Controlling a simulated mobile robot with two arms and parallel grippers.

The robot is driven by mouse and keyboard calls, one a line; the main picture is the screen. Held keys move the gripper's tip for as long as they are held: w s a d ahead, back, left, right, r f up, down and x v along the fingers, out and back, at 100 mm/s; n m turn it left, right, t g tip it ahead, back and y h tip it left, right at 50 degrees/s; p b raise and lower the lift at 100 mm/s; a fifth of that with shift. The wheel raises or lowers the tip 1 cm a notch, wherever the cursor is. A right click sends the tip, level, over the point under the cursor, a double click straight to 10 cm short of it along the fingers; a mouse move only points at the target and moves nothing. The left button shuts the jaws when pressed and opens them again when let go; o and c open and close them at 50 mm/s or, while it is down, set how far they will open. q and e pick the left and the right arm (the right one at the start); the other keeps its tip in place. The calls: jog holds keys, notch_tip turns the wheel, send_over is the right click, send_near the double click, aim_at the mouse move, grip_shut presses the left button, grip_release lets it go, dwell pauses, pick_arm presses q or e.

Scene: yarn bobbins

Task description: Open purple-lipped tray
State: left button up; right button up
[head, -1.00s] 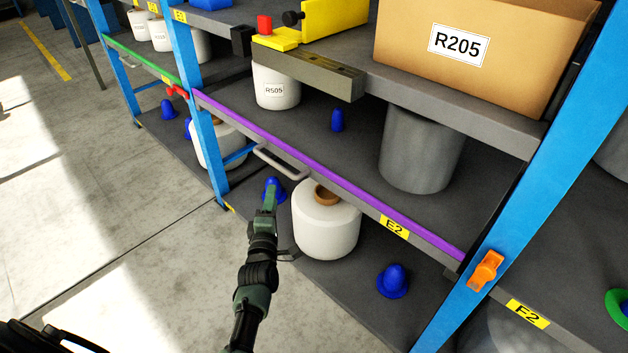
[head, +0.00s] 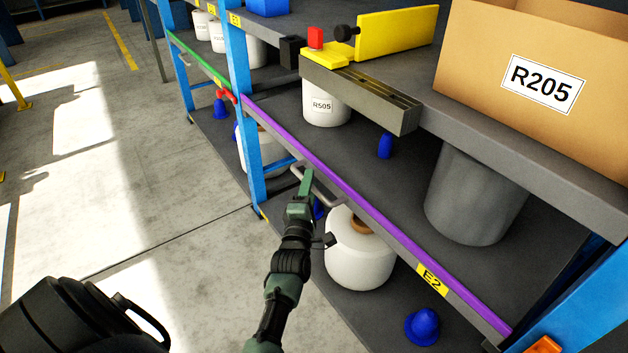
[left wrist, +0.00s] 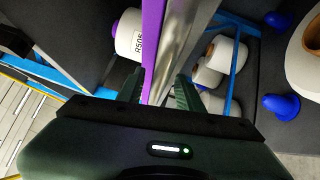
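The purple-lipped tray (head: 375,208) is the middle shelf level, marked E2, with a grey handle (head: 327,199) on its front. It bears a white bobbin labelled R505 (head: 322,112), a grey cylinder (head: 470,200) and a blue cone (head: 385,146). My left gripper (head: 307,180) is at the left part of the handle. In the left wrist view, its fingers (left wrist: 160,90) stand apart, with the purple lip (left wrist: 153,35) and a grey metal bar running between them. I cannot tell whether they touch the bar. My right gripper is not in view.
A cardboard box R205 (head: 530,75) and a yellow fixture (head: 395,35) stand on the shelf above. Below are a white bobbin (head: 358,255) and a blue cone (head: 422,326). Blue posts (head: 257,180) flank the bay. Floor on the left is clear.

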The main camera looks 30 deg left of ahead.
pick_arm(q)
jog(key=shift+s+r, duration=0.15)
jog(key=shift+s, duration=0.1)
jog(key=shift+c, duration=0.9)
grip_shut()
